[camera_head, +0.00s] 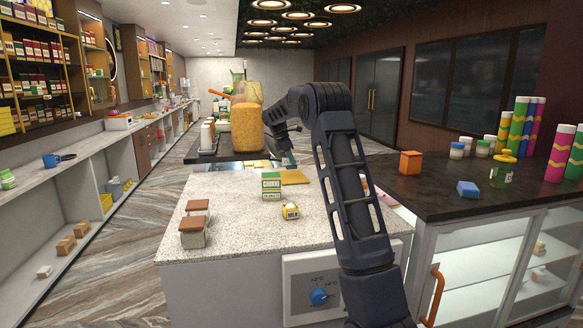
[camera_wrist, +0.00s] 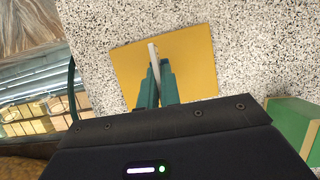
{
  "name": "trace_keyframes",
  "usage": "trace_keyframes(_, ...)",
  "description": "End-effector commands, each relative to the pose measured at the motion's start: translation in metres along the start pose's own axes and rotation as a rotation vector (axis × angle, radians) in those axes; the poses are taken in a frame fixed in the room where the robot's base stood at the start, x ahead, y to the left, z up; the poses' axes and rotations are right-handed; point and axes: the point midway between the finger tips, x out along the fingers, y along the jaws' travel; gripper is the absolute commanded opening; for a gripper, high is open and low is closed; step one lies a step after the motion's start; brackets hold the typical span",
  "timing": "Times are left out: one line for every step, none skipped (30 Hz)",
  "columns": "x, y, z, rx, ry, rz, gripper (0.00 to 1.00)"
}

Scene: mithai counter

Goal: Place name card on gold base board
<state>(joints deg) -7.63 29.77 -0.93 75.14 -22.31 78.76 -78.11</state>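The gold base board (camera_wrist: 195,67) lies flat on the speckled counter in the wrist view, and part of it shows at the far end of the counter in the head view (camera_head: 296,178). The name card (camera_wrist: 154,60) appears as a thin, pale, nearly edge-on strip. My gripper (camera_wrist: 157,82) has its two green fingers closed on the card, over the middle of the board. In the head view my gripper (camera_head: 288,158) is small and partly hidden by my arm. I cannot tell whether the card's lower edge touches the board.
A green box (camera_wrist: 298,122) stands close right of the board in the wrist view; it is the Chikki box (camera_head: 271,186) in the head view. A small yellow carton (camera_head: 290,211) and two brown-lidded containers (camera_head: 193,232) stand nearer. A large orange-filled jar (camera_head: 247,127) stands behind.

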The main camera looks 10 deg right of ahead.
Motion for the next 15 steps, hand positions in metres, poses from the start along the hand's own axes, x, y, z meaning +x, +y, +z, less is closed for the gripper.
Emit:
trace_keyframes(0.007, 0.000, -0.003, -0.001, -0.001, -0.003, 0.00)
trace_keyframes(0.011, 0.000, -0.004, -0.001, -0.001, -0.003, 0.00)
trace_keyframes(0.016, 0.000, -0.007, -0.001, -0.001, -0.003, 0.00)
trace_keyframes(0.020, 0.000, -0.009, -0.001, -0.001, -0.003, 0.00)
trace_keyframes(0.024, 0.000, -0.010, -0.001, -0.001, -0.003, 0.00)
trace_keyframes(0.027, 0.000, -0.011, 0.000, -0.001, -0.003, 0.00)
trace_keyframes(0.029, 0.000, -0.012, 0.000, -0.001, -0.002, 0.00)
trace_keyframes(0.030, 0.000, -0.012, 0.000, 0.000, -0.001, 0.00)
trace_keyframes(0.030, 0.000, -0.013, 0.001, 0.000, -0.001, 0.00)
trace_keyframes(0.030, 0.000, -0.012, 0.001, 0.000, 0.000, 0.00)
trace_keyframes(0.030, 0.000, -0.012, 0.001, 0.000, 0.000, 0.00)
trace_keyframes(0.030, 0.000, -0.012, 0.001, 0.000, 0.000, 0.00)
trace_keyframes(0.030, 0.000, -0.012, 0.001, 0.000, 0.000, 0.00)
trace_keyframes(0.030, 0.000, -0.012, 0.001, 0.000, -0.001, 0.00)
trace_keyframes(0.030, 0.000, -0.012, 0.000, 0.000, -0.001, 0.00)
